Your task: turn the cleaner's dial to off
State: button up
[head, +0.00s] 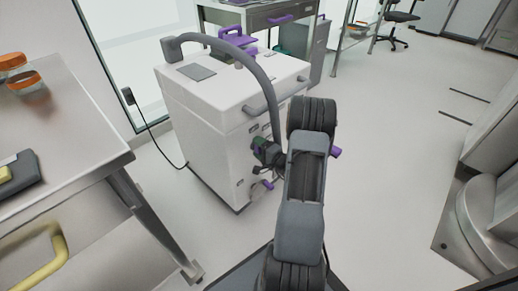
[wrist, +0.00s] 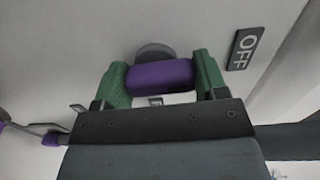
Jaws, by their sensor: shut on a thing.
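The cleaner (head: 215,120) is a white boxy cabinet on the floor with a grey hose arching over its top. In the wrist view, its dial (wrist: 160,74) shows as a purple handle on a grey round base against the white panel. My gripper (wrist: 162,78) has green fingers, one on each side of the purple handle, shut on it. A dark OFF label (wrist: 244,48) is right of the dial. A small label below the dial is partly hidden by my gripper. In the head view, my gripper (head: 262,150) is at the cleaner's front face, and my arm partly blocks that side.
A metal table (head: 70,130) with orange-lidded jars stands at the left. A black cord (head: 155,140) runs from a wall socket to the floor behind the cleaner. A grey handle (head: 262,103) juts from the cleaner's top edge. Floor (head: 390,150) to the right is clear.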

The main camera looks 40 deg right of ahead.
jog(key=o, duration=0.9)
jog(key=shift+o, duration=0.2)
jog(key=s+d+p, duration=0.2)
jog(key=s+p, duration=0.1)
jog(key=s, duration=1)
jog(key=shift+s+d, duration=0.2)
jog(key=shift+s, duration=0.1)
